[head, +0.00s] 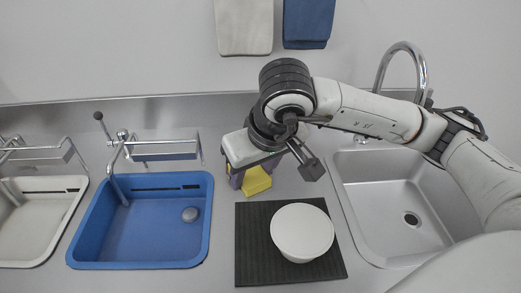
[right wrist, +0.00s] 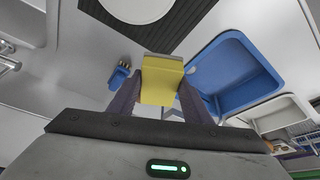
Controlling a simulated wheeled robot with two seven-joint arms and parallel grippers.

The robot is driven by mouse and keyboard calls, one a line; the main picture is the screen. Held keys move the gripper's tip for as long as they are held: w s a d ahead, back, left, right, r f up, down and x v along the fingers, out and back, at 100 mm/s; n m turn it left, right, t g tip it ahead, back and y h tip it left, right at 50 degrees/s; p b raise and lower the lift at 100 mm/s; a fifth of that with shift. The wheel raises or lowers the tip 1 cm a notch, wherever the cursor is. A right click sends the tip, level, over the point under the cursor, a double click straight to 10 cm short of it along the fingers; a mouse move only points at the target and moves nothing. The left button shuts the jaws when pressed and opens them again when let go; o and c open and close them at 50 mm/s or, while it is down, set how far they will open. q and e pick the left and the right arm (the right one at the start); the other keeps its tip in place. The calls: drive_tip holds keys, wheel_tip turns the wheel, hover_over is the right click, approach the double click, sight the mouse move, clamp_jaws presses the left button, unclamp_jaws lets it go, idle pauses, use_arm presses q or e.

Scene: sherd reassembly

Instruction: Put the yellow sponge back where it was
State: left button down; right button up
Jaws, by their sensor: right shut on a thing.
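The yellow sponge (head: 257,181) is between the fingers of my right gripper (head: 251,180), which is shut on it. I cannot tell whether the sponge touches the counter. My left gripper is in neither view.
A white bowl (head: 302,232) stands on the black ribbed mat (head: 258,265). The blue sink (head: 145,228) is left, the steel sink (head: 385,185) right. A rack (head: 165,149) is behind the blue sink. The right wrist view shows a small blue object (right wrist: 119,77) on the counter.

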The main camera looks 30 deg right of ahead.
drive_tip(key=w+d, duration=0.1)
drive_tip(key=w+d+f+b, duration=0.1)
drive_tip(key=shift+w+d+m, duration=0.2)
drive_tip(key=shift+w+m, duration=0.1)
drive_tip(key=shift+m, duration=0.1)
drive_tip(key=w+d+f+m+h+b, duration=0.1)
drive_tip(key=w+d+m+b, duration=0.2)
drive_tip(key=d, duration=0.6)
drive_tip(key=w+d+f+m+h+b, duration=0.15)
drive_tip(key=d+b, duration=0.35)
drive_tip(key=d, duration=0.5)
drive_tip(key=shift+g+y, duration=0.25)
drive_tip(key=shift+g, duration=0.15)
drive_tip(key=f, duration=0.4)
drive_tip(key=shift+w+d+f, duration=0.1)
drive_tip(key=shift+w+d, duration=0.1)
drive_tip(key=shift+f+b, duration=0.45)
drive_tip(key=shift+f, duration=1.95)
drive_tip(key=shift+f, duration=0.1)
drive_tip(key=shift+f, duration=0.15)
drive_tip(key=o, duration=0.9)
